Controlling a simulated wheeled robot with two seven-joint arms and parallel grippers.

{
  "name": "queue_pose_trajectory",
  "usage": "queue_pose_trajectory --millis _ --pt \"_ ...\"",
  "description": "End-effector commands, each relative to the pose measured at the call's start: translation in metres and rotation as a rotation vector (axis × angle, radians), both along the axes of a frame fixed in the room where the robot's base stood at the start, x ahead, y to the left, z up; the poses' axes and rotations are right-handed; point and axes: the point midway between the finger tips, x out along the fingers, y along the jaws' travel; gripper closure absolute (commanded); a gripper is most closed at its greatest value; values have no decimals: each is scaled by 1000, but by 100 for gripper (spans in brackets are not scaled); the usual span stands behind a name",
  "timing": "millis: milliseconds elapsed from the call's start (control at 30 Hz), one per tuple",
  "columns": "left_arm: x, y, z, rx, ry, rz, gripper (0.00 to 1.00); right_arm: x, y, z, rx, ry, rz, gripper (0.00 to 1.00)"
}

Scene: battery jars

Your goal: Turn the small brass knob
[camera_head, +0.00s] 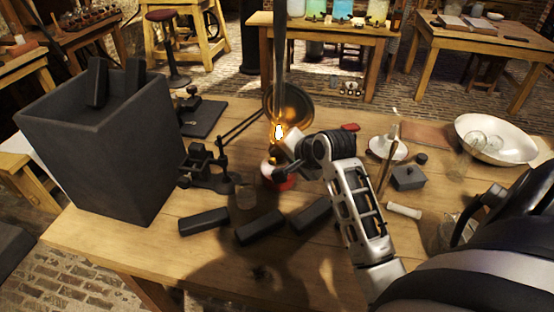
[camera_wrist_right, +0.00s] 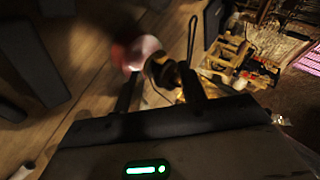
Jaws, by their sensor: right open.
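A lit lamp (camera_head: 279,133) glows in front of a round brass reflector (camera_head: 291,103), above a red and white base (camera_head: 282,180). My right gripper (camera_head: 284,158) is close beside the lamp, on its right, and partly covers it. In the right wrist view my two dark fingers (camera_wrist_right: 160,90) are apart. Beyond and between their tips are a dark round part with brass glints (camera_wrist_right: 160,70) and a pale pinkish round part (camera_wrist_right: 146,50). The small brass knob cannot be told apart clearly, and I cannot tell whether a finger touches it. My left gripper is not in view.
A tall dark bin (camera_head: 105,150) stands at the table's left. Several dark blocks (camera_head: 260,227) lie in front of the lamp. A black metal device (camera_head: 207,167) stands left of it. A white bowl (camera_head: 497,155) and small grey box (camera_head: 408,178) are at right.

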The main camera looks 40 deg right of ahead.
Motion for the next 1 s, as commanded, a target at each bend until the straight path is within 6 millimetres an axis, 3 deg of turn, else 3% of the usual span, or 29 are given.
queue_pose_trajectory --millis 233,633,667,800,1000 --pt "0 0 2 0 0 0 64 26 -2 -23 -2 0 1 59" --pt "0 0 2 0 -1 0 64 32 -2 -30 -3 0 1 59" --pt "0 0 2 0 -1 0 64 32 -2 -30 -3 0 1 62" --pt "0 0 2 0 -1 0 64 32 -2 -29 -2 0 1 100" --pt "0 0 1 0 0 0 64 32 -2 -29 -4 3 1 100"
